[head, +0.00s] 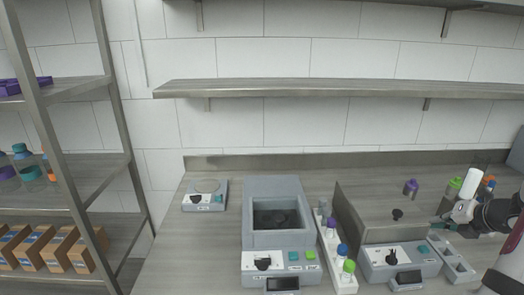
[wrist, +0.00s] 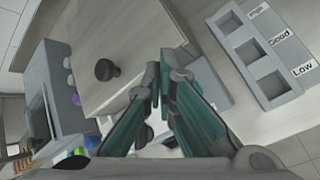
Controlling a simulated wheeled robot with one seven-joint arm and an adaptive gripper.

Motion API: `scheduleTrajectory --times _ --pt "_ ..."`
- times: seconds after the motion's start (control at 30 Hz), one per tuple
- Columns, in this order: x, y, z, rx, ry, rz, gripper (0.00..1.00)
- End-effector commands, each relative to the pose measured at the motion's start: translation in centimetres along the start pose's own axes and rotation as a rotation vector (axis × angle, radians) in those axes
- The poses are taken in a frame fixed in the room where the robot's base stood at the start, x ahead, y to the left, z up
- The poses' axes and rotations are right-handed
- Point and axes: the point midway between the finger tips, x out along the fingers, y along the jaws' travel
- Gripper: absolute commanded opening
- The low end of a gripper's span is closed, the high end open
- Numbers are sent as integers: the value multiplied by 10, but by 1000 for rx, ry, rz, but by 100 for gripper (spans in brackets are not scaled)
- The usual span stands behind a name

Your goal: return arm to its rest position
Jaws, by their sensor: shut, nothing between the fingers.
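My gripper (head: 439,225) is at the right of the head view, over the counter beside the grey lidded machine. Its arm comes in from the right edge. In the wrist view my gripper (wrist: 160,80) shows two teal fingers meeting near their tips, with nothing held between them. The lid's black knob (wrist: 106,69) is left of the fingertips in that view, apart from them. The knob also shows in the head view (head: 397,214).
A sorting tray (wrist: 238,38) labelled High, Good and Low lies right of the fingers. Bottles, one purple-capped (head: 410,187), stand behind my gripper. An open-topped grey bath (head: 272,190) and a white bottle rack (head: 346,285) stand mid-counter. A shelf (head: 340,89) spans the wall above.

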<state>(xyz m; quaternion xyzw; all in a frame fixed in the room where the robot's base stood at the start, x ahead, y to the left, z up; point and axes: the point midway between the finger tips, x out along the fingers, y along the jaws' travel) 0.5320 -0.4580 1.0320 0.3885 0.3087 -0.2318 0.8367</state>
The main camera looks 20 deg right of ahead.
Motion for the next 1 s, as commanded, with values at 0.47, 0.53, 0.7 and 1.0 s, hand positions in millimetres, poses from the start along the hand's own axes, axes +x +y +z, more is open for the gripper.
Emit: scheduleTrajectory --times 0.47,0.53,0.7,1.0 --pt "-38 212 -66 -1057 179 244 0" --pt "-55 249 -92 -1315 206 309 0" --pt "-102 311 -157 -1932 240 471 0" --pt "-193 343 -253 -3004 194 730 0"
